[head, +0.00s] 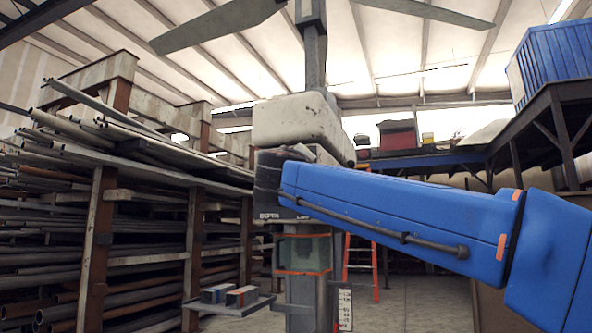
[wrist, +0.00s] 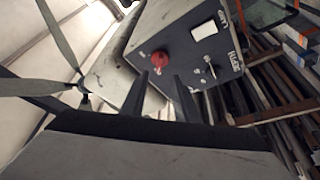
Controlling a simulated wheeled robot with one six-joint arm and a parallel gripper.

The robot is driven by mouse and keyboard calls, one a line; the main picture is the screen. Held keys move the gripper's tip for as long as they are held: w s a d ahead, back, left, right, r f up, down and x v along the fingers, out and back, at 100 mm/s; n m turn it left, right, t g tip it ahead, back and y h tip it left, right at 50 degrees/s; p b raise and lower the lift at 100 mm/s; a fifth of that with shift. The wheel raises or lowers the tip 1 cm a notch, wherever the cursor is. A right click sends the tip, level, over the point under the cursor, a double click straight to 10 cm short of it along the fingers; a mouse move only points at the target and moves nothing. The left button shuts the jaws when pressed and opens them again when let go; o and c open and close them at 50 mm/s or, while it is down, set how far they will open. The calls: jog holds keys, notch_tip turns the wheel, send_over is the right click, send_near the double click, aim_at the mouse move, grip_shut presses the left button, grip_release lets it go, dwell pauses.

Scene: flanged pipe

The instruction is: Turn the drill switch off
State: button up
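The drill (head: 300,120) stands upright in the middle of the head view, with a worn pale head. Its dark control panel (wrist: 185,45) fills the upper middle of the wrist view, tilted in the picture. It bears a red round button (wrist: 160,57), a white rectangular control (wrist: 204,29) near a LAMP label, and a small metal toggle (wrist: 210,70) near a DEPTH label. I cannot read a label by the red button. My gripper (wrist: 161,77) has its two dark fingers apart and empty, pointing at the panel just below the red button. Whether they touch it is unclear.
My blue arm hides most of the panel in the head view. A small shelf with boxes (head: 230,296) juts left from the drill. A pipe rack (head: 100,220) fills the left. An orange ladder (head: 362,262) stands behind, and a raised platform (head: 540,110) is at right.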

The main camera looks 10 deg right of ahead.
jog(key=v, duration=0.8)
jog(key=shift+s, duration=0.3)
jog(key=shift+a+f, duration=0.15)
jog(key=s+d+f+m+g, duration=0.1)
jog(key=s+d+f+g, duration=0.3)
jog(key=f, duration=0.6)
jog(key=d+f+g+y, duration=0.1)
jog(key=d+f+g, duration=0.1)
jog(key=d+f, duration=0.65)
jog(key=s+d+f+m+g, duration=0.1)
jog(key=s+d+f+g, duration=0.1)
jog(key=f, duration=1.1)
jog(key=s+f+m+g+y, duration=0.1)
jog(key=s+f+g+y, duration=0.1)
jog(key=s+f, duration=0.4)
jog(key=s+f+m+g+y, duration=0.1)
jog(key=s+f, duration=0.6)
jog(key=f, duration=0.8)
jog(key=s+a+f+m+g+y, duration=0.1)
jog(key=s+f+g+y, duration=0.1)
jog(key=s+f+g, duration=0.2)
jog(key=s+f, duration=0.3)
jog(key=f, duration=0.4)
jog(key=shift+f+m+y, duration=0.25)
jog(key=shift+m+y, duration=0.15)
jog(key=shift+s, duration=0.15)
